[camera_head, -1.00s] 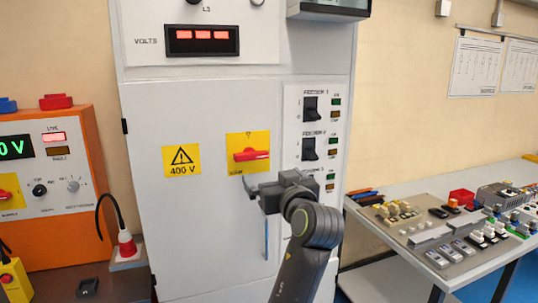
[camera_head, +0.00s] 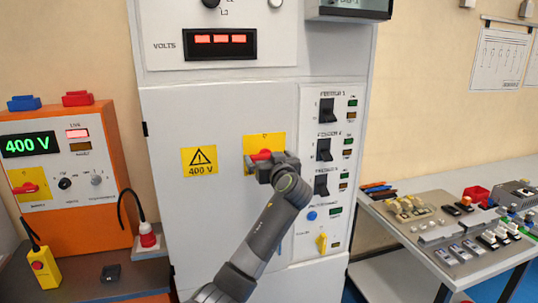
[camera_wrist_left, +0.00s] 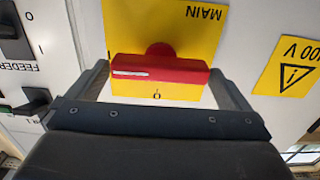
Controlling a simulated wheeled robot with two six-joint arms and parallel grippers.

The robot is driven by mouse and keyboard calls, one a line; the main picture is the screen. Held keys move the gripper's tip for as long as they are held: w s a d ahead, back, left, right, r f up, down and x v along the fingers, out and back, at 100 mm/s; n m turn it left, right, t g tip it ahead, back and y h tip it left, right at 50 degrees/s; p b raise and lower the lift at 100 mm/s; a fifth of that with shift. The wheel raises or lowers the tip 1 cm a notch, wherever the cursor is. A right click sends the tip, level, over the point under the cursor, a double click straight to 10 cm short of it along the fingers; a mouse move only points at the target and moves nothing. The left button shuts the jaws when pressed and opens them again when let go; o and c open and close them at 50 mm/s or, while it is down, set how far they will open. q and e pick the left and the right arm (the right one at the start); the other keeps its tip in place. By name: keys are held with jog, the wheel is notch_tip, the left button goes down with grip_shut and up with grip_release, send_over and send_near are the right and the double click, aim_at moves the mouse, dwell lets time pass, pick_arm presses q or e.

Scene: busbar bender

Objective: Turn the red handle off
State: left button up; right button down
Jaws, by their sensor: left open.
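The red handle (camera_head: 262,155) is on a yellow plate (camera_head: 278,141) on the grey cabinet door, partly hidden by my left gripper (camera_head: 264,164) in the head view. In the left wrist view, which is upside down, the red handle (camera_wrist_left: 170,70) lies level, with a white stripe near its left end. The yellow plate (camera_wrist_left: 195,30) reads MAIN, with an O mark below the handle. My left gripper (camera_wrist_left: 160,74) is open, one finger beyond each end of the handle. Whether the fingers touch it I cannot tell. My right gripper is not in view.
Feeder switches (camera_head: 326,150) line the panel right of the handle. A 400 V warning plate (camera_head: 199,161) is to its left. An orange unit (camera_head: 110,145) stands at the left. A bench (camera_head: 400,225) with parts stands at the right.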

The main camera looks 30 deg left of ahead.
pick_arm(q)
jog(key=shift+w+a, duration=0.15)
jog(key=shift+a, duration=0.05)
jog(key=c, duration=1.1)
jog(key=shift+s+a+f+n+b, duration=0.1)
jog(key=shift+f+n+b, duration=0.05)
jog(key=shift+n+b, duration=3.5)
jog(key=shift+s+f+n+b, duration=0.1)
jog(key=shift+n+b, duration=2.2)
jog(key=shift+b, duration=2.7)
jog(key=shift+a+f+n+b, duration=0.1)
jog(key=shift+f+n+b, duration=0.05)
jog(key=shift+n+b, duration=3.5)
jog(key=shift+m+b, duration=0.6)
jog(key=shift+b, duration=0.1)
jog(key=shift+d+r, duration=0.1)
